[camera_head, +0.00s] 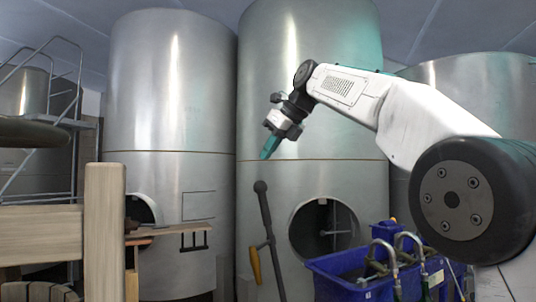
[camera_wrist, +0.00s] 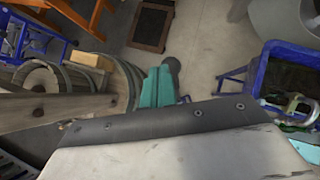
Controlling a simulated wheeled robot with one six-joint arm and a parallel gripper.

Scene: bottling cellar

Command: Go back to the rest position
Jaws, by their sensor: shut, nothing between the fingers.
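My gripper (camera_head: 268,150) shows in the head view at the end of my white arm, raised in front of the tall steel tanks. Its teal fingers are shut and empty and point down. In the wrist view my gripper (camera_wrist: 157,88) appears as teal fingers near the middle, above the floor. No object is in the fingers or touching them.
A wooden frame (camera_head: 104,230) stands close at the left. Steel tanks (camera_head: 170,90) fill the background. A blue crate (camera_head: 352,288) with hoses and fittings is at lower right. Open floor (camera_wrist: 205,55) shows in the wrist view.

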